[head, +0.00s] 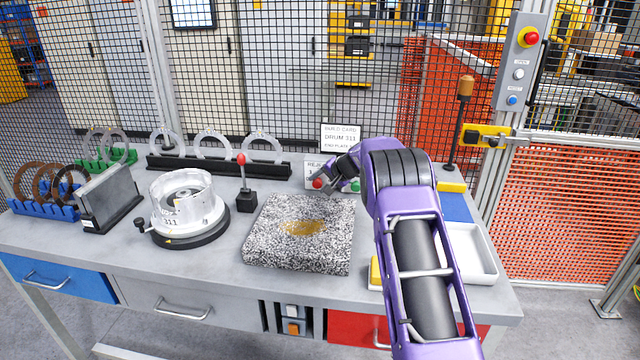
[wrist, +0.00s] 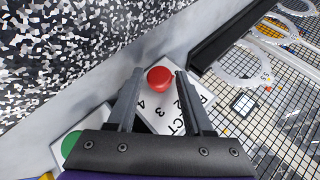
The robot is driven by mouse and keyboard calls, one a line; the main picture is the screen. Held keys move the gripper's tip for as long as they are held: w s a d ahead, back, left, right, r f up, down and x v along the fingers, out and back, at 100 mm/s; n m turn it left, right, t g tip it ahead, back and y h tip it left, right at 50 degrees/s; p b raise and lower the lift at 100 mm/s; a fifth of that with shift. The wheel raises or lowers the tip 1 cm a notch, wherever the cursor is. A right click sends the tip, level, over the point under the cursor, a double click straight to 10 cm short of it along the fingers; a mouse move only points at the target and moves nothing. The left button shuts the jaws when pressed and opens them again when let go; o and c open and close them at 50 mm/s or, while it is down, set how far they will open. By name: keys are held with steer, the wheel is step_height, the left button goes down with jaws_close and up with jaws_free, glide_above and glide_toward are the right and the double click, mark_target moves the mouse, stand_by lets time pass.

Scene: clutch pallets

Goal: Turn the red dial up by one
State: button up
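The red dial (wrist: 160,79) is a round red knob on a white plate (wrist: 183,107) printed with numbers, of which 2, 3 and 4 show, and part of a word ending in "CT". Its pointer cannot be made out. My gripper (wrist: 158,74) is open, with one finger on each side of the dial and a small gap visible on both sides. In the head view the red dial (head: 317,183) sits at the back of the bench, partly covered by my gripper (head: 322,187).
A green knob (head: 355,186) sits to the right of the red dial. A speckled block (head: 270,240) lies in front of it. A red-tipped lever (head: 242,175) stands to the left. A black rack with rings (head: 220,168) and a wire fence are behind.

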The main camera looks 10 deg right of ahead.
jaws_close()
steer(key=f+b, duration=0.1)
steer(key=b, duration=0.2)
steer(key=shift+d, duration=0.15)
steer(key=y+b, duration=0.1)
steer(key=b, duration=0.2)
steer(key=shift+f+m+t+b, duration=0.1)
steer(key=shift+m+t+b, duration=0.2)
steer(key=shift+m+b, duration=0.1)
steer(key=shift+r+t+y+b, duration=0.25)
steer(key=shift+y+b, duration=0.35)
steer(key=shift+b, duration=0.35)
steer(key=shift+o, duration=1.7)
jaws_free()
steer(key=shift+r, duration=0.15)
steer(key=v, duration=1.7)
steer(key=shift+s+d, duration=0.2)
